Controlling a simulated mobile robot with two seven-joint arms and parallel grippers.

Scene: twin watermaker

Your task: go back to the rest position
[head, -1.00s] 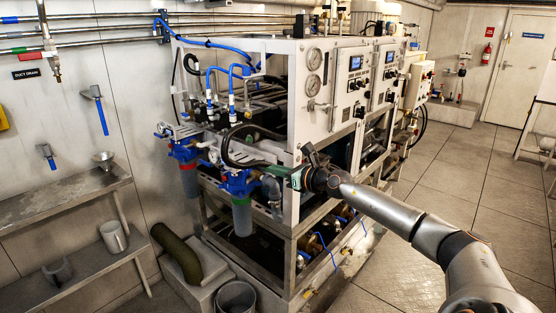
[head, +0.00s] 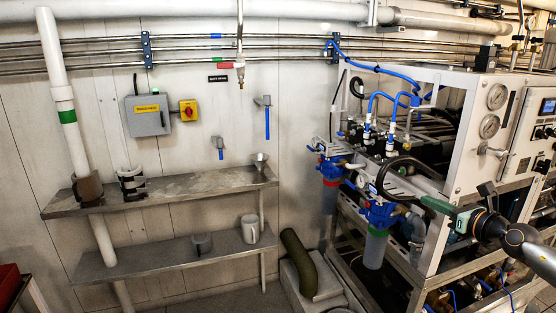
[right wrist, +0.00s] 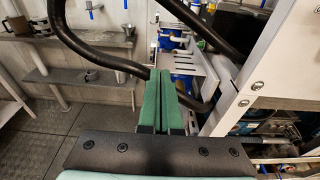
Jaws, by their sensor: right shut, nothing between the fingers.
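My right gripper (head: 428,203) shows at the right of the head view, in front of the watermaker frame (head: 452,130). Its green fingers point left towards the blue-topped filter housings (head: 378,215). In the right wrist view the two green fingers (right wrist: 165,82) lie together, shut with nothing between them. A black hose (right wrist: 95,55) passes behind and beside the fingers there; I cannot tell if it touches them. A pale frame post (right wrist: 265,70) stands close to the right of the fingers. My left gripper is not in view.
Two metal shelves (head: 180,258) run along the left wall and carry a grey mug (head: 250,228) and a funnel (head: 260,160). A thick dark green hose (head: 298,262) rises from a block on the floor. The wrist view shows open floor (right wrist: 40,150) at left.

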